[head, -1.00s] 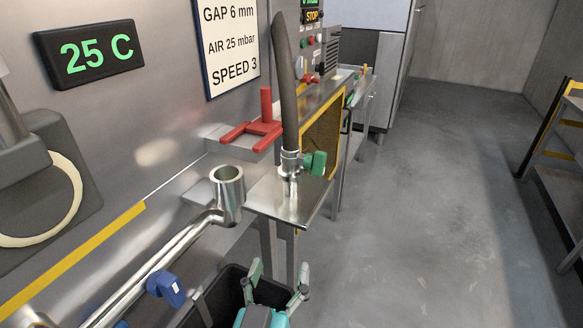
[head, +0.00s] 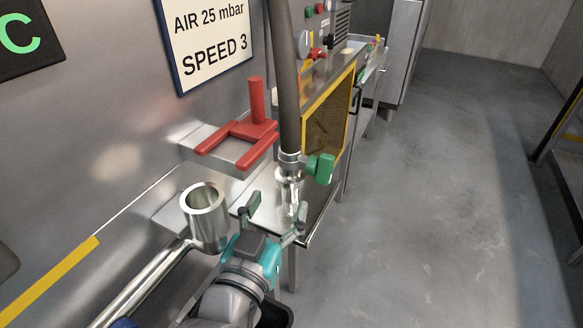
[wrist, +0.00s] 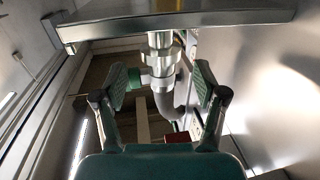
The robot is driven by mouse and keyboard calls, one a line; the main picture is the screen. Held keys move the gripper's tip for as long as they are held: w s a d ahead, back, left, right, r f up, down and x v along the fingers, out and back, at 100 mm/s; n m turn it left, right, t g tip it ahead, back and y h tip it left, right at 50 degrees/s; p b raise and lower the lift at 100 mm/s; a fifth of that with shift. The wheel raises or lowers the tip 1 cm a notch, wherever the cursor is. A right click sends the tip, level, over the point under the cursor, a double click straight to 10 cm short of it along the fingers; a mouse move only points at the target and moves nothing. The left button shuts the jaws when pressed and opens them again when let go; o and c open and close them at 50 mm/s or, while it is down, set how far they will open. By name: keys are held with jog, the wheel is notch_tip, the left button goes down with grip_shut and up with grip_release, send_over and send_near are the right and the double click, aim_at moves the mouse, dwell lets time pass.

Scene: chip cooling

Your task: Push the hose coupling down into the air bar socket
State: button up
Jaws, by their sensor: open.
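The silver hose coupling (head: 289,188) hangs at the lower end of the dark hose (head: 283,85), with a green handle (head: 321,168) on its right side. It looks upright at the small steel shelf; I cannot tell whether it touches the shelf. The air bar socket (head: 205,222), an open steel cup at the end of a slanted pipe, is to its left and appears empty. My gripper (head: 274,219) is open, just in front of and below the coupling. In the wrist view, the coupling (wrist: 160,62) shows between and beyond the open fingers (wrist: 164,86).
A red fork-shaped part (head: 240,140) sits on a ledge behind the socket. The small steel shelf (head: 318,222) is under the coupling. A yellow-framed mesh panel (head: 328,115) stands behind the hose. Open floor (head: 450,190) lies to the right.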

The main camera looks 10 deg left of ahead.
aim_at(287, 176)
jog(key=shift+w+d+r, duration=0.1)
jog(key=shift+w+d, duration=0.1)
jog(key=shift+w, duration=1.05)
jog(key=shift+w+d+r, duration=0.15)
jog(key=shift+w+d, duration=0.1)
jog(key=shift+w, duration=0.95)
jog(key=shift+w+d+r, duration=0.1)
jog(key=shift+w+d, duration=0.1)
jog(key=shift+w, duration=1.05)
jog(key=c, duration=1.2)
jog(key=shift+c, duration=0.2)
jog(key=shift+r, duration=0.15)
jog(key=shift+r, duration=0.55)
jog(key=shift+r, duration=0.1)
